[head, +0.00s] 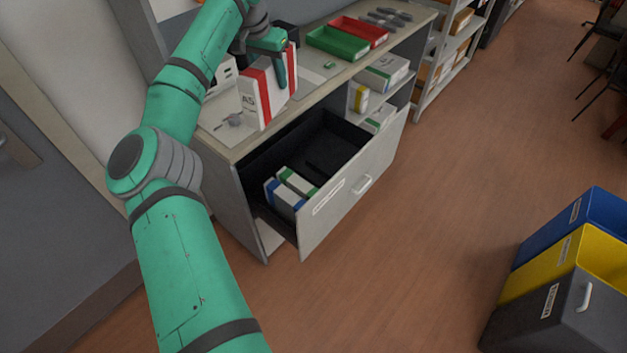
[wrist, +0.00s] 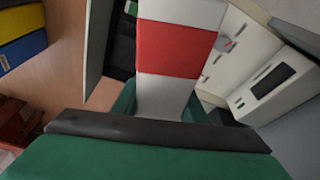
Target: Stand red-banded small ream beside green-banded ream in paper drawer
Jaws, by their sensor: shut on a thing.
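The red-banded small ream (head: 256,95) is white with a red band and stands upright in my gripper (head: 283,68), which is shut on it. It is above the left part of the counter; I cannot tell whether it touches the top. In the wrist view the ream (wrist: 178,50) fills the middle, its red band facing the camera. The paper drawer (head: 352,187) is pulled open below and to the right. Inside, at its near left end, the green-banded ream (head: 297,182) stands beside a blue-banded ream (head: 285,199). The drawer's right part is empty.
A green tray (head: 338,43) and a red tray (head: 360,31) lie on the counter (head: 313,86) behind the ream. Shelves with paper packs (head: 383,72) are right of the drawer. Blue, yellow and grey bins (head: 558,270) stand at the lower right. Open floor lies between.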

